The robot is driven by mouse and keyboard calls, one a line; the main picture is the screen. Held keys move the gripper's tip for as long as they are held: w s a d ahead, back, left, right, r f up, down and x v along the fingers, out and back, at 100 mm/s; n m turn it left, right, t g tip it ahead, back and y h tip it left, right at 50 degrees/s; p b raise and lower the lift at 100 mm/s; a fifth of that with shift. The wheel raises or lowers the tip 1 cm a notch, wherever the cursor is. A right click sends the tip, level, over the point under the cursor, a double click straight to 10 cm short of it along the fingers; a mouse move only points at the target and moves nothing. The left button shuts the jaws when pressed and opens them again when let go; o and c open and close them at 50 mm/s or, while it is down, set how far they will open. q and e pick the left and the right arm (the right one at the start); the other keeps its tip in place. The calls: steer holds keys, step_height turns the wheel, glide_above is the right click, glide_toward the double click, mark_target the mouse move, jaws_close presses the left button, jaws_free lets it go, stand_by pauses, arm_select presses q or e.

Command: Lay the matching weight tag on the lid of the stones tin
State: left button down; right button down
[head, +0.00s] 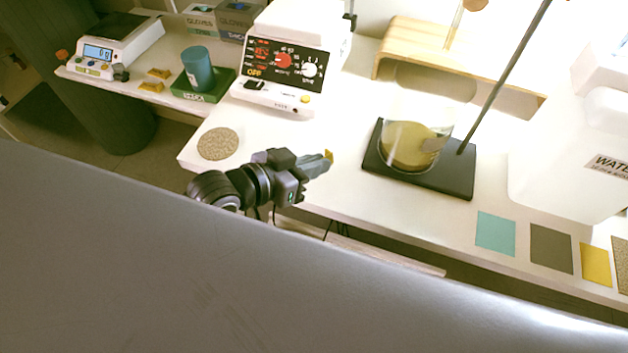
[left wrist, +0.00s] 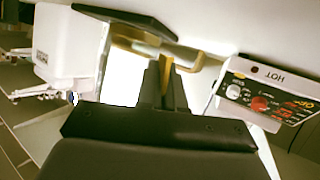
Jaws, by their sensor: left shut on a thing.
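My left gripper (head: 322,164) is shut on a small yellow tag (head: 329,156) above the bench, between the round cork mat and the beaker. In the left wrist view the yellow tag (left wrist: 167,74) stands between the fingers (left wrist: 166,88). Two similar yellow tags, one farther back (head: 159,73) and one nearer (head: 151,86), lie on the side table at the far left. A blue tin (head: 198,68) with a closed top stands upright on a green base (head: 208,92); the base's label is too small to read. My right gripper is not in view.
A scale (head: 115,48) stands left of the tags. A beaker (head: 408,140) sits on a black stand base (head: 445,178) with a slanting rod. The cork mat (head: 217,143) lies bare.

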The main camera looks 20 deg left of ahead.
mark_target(314, 189)
arm_select(q)
steer(key=shift+f, duration=2.4)
steer(key=shift+f, duration=0.2)
steer(key=c, duration=1.3)
jaws_free()
